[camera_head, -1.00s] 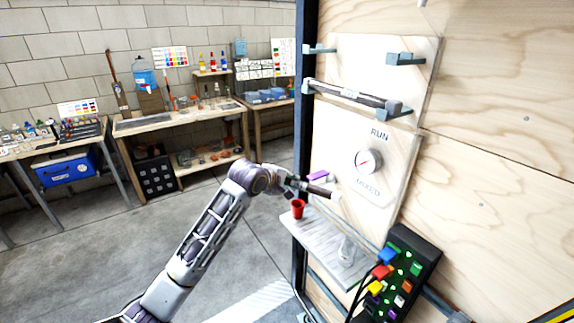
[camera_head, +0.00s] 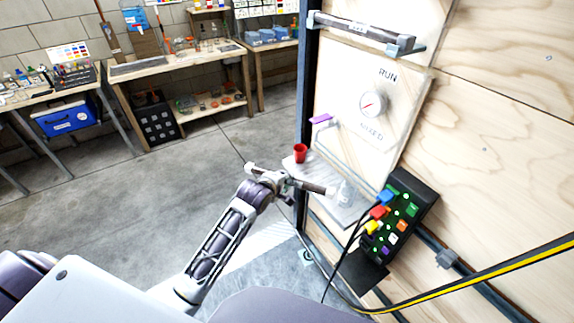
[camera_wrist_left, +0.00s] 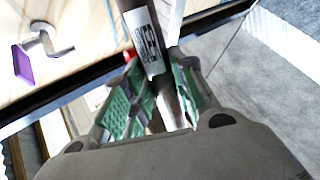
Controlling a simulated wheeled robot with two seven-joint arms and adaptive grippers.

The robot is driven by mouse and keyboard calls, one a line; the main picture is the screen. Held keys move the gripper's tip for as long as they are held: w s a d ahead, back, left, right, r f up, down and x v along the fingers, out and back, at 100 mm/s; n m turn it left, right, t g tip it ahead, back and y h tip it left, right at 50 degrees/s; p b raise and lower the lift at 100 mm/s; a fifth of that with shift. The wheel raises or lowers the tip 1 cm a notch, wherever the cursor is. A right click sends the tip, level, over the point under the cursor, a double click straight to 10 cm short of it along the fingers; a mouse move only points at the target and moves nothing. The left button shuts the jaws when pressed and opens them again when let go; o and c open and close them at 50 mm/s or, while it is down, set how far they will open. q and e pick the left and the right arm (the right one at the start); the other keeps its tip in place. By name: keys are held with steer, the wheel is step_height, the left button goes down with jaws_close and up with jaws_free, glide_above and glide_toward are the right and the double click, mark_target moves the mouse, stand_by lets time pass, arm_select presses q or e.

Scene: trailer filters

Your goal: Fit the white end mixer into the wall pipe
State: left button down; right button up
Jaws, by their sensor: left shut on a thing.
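My left gripper (camera_head: 285,182) is shut on a dark tube, the mixer (camera_head: 312,187), which slants down to the right in the head view. In the left wrist view the gripper's green-padded fingers (camera_wrist_left: 155,98) close around the mixer (camera_wrist_left: 145,35), which carries a white label with dark lettering. The wall pipe (camera_head: 327,135) is a pale bent pipe with a purple handle, on the panel above the held mixer. It also shows at upper left in the left wrist view (camera_wrist_left: 45,40), apart from the mixer. My right gripper is not in view.
A red cup (camera_head: 300,153) stands on the small wall shelf (camera_head: 318,208), with a pale clear piece (camera_head: 344,192) near the mixer's right end. A dark box with coloured plugs (camera_head: 400,218) and cables is to the right. A gauge (camera_head: 372,102) is on the panel.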

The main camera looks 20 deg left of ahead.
arm_select(q)
steer(key=s+f+y, duration=0.1)
steer(key=s+f, duration=0.9)
steer(key=s, duration=0.2)
steer(key=shift+n, duration=0.4)
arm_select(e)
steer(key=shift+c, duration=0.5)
arm_select(q)
steer(key=shift+s, duration=0.1)
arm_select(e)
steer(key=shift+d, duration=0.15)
